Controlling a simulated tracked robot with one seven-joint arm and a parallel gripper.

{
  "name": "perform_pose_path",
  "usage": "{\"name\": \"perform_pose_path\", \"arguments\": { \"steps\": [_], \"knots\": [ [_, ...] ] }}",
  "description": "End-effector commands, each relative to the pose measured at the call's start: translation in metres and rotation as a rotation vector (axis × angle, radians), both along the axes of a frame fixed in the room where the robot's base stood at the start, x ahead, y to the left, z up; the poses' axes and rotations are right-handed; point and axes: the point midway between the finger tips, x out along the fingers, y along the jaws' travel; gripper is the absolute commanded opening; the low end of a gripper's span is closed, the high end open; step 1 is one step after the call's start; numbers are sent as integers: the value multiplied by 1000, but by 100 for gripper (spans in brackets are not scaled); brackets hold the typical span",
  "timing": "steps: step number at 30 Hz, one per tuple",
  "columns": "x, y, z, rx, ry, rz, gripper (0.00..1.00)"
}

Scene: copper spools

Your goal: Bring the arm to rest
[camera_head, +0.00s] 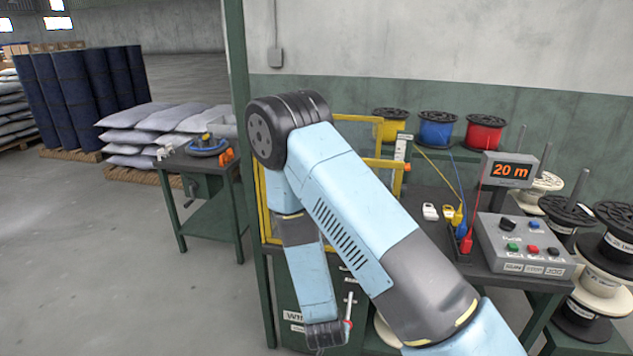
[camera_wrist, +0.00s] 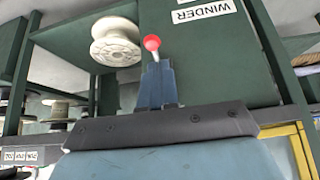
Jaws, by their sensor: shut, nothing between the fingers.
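My light blue arm reaches across the head view, bent at the elbow, with its forearm hanging down in front of the green winder cabinet (camera_head: 284,290). My gripper (camera_wrist: 158,72) is shut and empty in the wrist view. A red ball knob on a pale stem (camera_wrist: 151,43) shows just beyond the fingertips; I cannot tell whether they touch. In the head view my wrist is low at the bottom centre, and the fingers cannot be made out there. The WINDER label (camera_wrist: 205,11) is on the green panel beyond the gripper.
A workbench holds a control box (camera_head: 522,245) and a display reading 20 m (camera_head: 510,170). Yellow, blue and red spools (camera_head: 485,133) stand behind. A yellow frame (camera_head: 262,205) is close to my arm. A small green table (camera_head: 200,160) stands left; open floor (camera_head: 90,270) lies further left.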

Motion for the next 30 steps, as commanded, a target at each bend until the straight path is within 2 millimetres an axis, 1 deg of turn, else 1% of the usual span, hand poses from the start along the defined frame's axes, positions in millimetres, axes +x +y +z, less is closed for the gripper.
{"name": "perform_pose_path", "arguments": {
  "steps": [1, 6, 14, 21, 30],
  "knots": [
    [8, 4, 13, 24, 4, -4, 0],
    [24, 12, 51, 89, 38, 0, 0],
    [44, 15, 115, 172, 77, 25, 0],
    [55, 9, 178, 229, 98, 63, 0],
    [55, -12, 257, 269, 109, 124, 0]
  ]
}}
